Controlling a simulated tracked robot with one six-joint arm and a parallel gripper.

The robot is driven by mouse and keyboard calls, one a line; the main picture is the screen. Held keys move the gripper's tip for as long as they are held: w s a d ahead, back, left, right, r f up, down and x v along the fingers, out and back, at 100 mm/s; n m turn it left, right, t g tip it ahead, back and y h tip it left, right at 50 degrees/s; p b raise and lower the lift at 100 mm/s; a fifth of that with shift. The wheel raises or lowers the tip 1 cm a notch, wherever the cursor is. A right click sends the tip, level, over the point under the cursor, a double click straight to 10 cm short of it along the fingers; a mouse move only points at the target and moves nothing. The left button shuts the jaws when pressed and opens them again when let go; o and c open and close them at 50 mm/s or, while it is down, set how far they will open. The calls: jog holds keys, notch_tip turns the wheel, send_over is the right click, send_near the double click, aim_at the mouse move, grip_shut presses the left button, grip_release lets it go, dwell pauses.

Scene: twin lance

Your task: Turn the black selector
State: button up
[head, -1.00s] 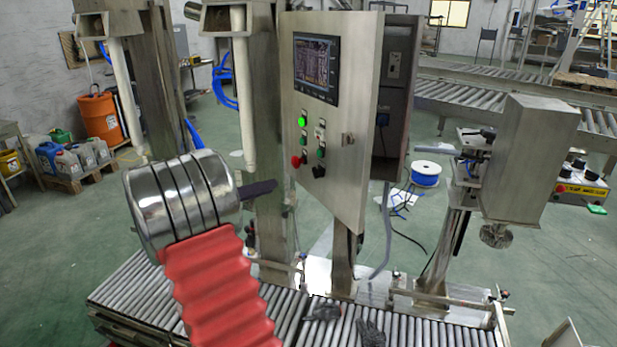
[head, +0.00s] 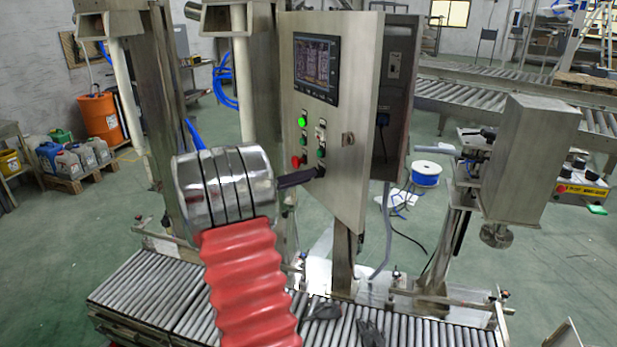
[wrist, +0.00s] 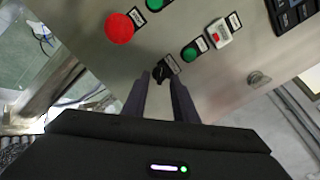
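The black selector (wrist: 160,71) sits low on the front of the metal control panel (head: 340,120), below a green button. In the wrist view it lies just ahead of and between the two fingertips of my gripper (wrist: 158,80). My gripper is open, with one dark finger on each side and a gap between them. Whether either finger touches the knob cannot be told. In the head view my gripper (head: 318,173) reaches the panel's lower part, and its dark fingers merge with the selector there.
A red button (wrist: 119,28), a green button (wrist: 189,53) and a white switch (wrist: 219,33) are close to the selector. A screen (head: 316,68) is above. A roller conveyor (head: 150,290) runs below. The panel door stands in front of an open cabinet.

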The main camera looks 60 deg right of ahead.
jog(key=shift+x, duration=1.1)
jog(key=shift+c, duration=0.5)
grip_shut()
